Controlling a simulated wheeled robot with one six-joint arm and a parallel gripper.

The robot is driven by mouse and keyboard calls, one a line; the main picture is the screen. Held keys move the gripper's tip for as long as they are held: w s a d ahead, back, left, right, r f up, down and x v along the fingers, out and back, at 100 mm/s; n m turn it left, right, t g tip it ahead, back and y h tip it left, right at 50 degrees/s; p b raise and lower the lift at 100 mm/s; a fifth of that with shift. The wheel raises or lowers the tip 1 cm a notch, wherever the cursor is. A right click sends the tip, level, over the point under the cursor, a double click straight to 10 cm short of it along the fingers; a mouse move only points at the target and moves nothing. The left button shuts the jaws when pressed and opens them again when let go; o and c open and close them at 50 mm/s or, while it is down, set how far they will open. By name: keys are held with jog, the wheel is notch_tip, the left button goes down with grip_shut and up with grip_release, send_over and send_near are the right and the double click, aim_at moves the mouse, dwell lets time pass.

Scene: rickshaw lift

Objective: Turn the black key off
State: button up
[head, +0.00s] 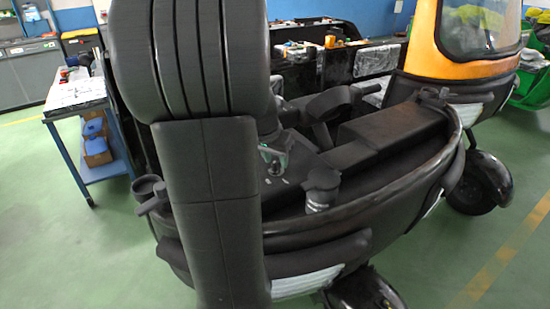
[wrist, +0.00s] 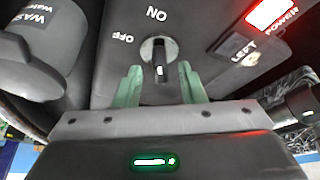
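The black key (wrist: 159,72) sits in a round silver lock on the dark panel in the wrist view. It stands in line with the upside-down ON label (wrist: 157,13); the OFF label (wrist: 122,38) is to its upper left. My gripper (wrist: 161,72) has its two green fingers apart, one on each side of the key, with a visible gap on both sides. In the head view my gripper (head: 275,158) is small, over the dashboard of the black rickshaw (head: 410,185). The key cannot be made out there.
A red-lit POWER switch (wrist: 270,12) and a LEFT label (wrist: 243,50) are right of the lock. In the head view, my arm blocks part of the rickshaw, and a blue table (head: 75,105) stands left.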

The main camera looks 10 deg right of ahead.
jog(key=shift+w+f, duration=0.15)
jog(key=shift+f, duration=0.25)
grip_shut()
